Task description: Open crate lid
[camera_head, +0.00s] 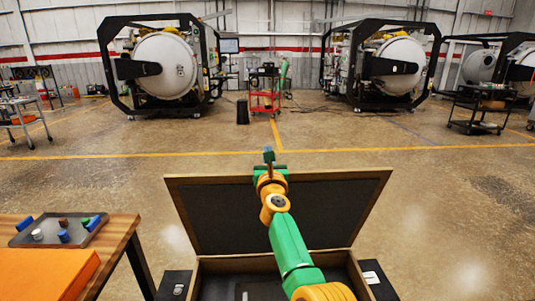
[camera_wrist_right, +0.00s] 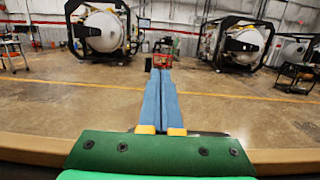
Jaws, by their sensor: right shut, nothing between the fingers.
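The crate (camera_head: 235,264) stands in front of me at the bottom of the head view. Its lid (camera_head: 340,205) is raised, with its dark inner face towards me and its wooden frame showing. My right arm reaches over the crate, and my right gripper (camera_head: 268,153) is at the middle of the lid's top edge. In the right wrist view the blue fingers (camera_wrist_right: 160,75) are together with nothing between them, pointing past the wooden lid edge (camera_wrist_right: 30,145). Whether the gripper touches the lid is hidden. My left gripper is not in view.
A wooden table (camera_head: 120,232) at the left holds a grey tray (camera_head: 27,238) with several small coloured pieces, and an orange panel (camera_head: 45,275). Vacuum furnaces (camera_head: 165,68) and a red cart (camera_head: 264,95) stand far back. The floor beyond the lid is clear.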

